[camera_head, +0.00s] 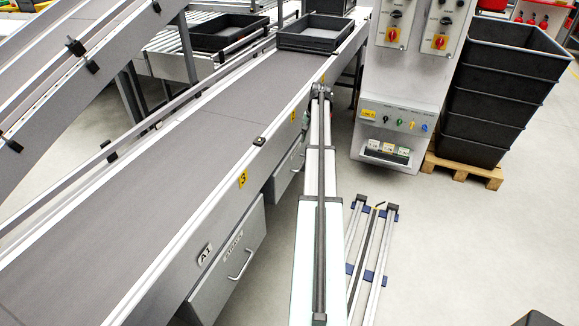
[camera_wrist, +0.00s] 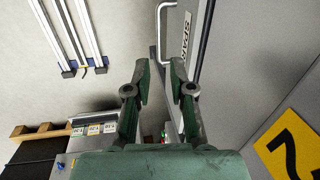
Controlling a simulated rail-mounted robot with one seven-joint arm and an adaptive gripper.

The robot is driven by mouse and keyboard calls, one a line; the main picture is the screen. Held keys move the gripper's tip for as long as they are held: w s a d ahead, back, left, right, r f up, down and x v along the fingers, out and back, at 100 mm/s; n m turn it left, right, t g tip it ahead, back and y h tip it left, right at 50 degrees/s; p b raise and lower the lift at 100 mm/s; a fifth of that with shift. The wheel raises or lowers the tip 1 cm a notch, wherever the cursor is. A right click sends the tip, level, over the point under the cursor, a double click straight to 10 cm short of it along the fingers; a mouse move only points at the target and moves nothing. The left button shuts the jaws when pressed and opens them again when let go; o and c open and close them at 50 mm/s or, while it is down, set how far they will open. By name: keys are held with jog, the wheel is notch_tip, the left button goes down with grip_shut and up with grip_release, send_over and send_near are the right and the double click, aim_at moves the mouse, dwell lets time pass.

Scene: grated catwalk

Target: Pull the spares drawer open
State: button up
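The spares drawer (camera_wrist: 184,75) shows edge-on in the wrist view, with a white label cut to "SPAR" and a pale bar handle (camera_wrist: 158,25) at the top. In the head view it appears to be the farther grey drawer (camera_head: 283,174) under the conveyor, partly hidden by my arm. It looks shut, though the view is steep. My gripper (camera_head: 320,90) is at the far end of my arm, beside the conveyor. In the wrist view its green fingers (camera_wrist: 161,70) are apart and empty. The handle lies beyond the fingertips, not between them.
The conveyor (camera_head: 180,140) runs along the left, with a nearer drawer (camera_head: 228,268) under it. A control cabinet (camera_head: 400,110) stands ahead right, beside stacked black crates (camera_head: 500,90) on a pallet. Metal rails (camera_head: 372,250) lie on the floor right of my arm.

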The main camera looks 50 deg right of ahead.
aim_at(302, 164)
jog(key=w+f, duration=0.1)
jog(key=f, duration=0.4)
jog(key=w+f, duration=0.1)
jog(key=f, duration=0.3)
jog(key=w+f+b, duration=0.1)
jog(key=f, duration=0.4)
jog(key=shift+d+f, duration=0.35)
grip_shut()
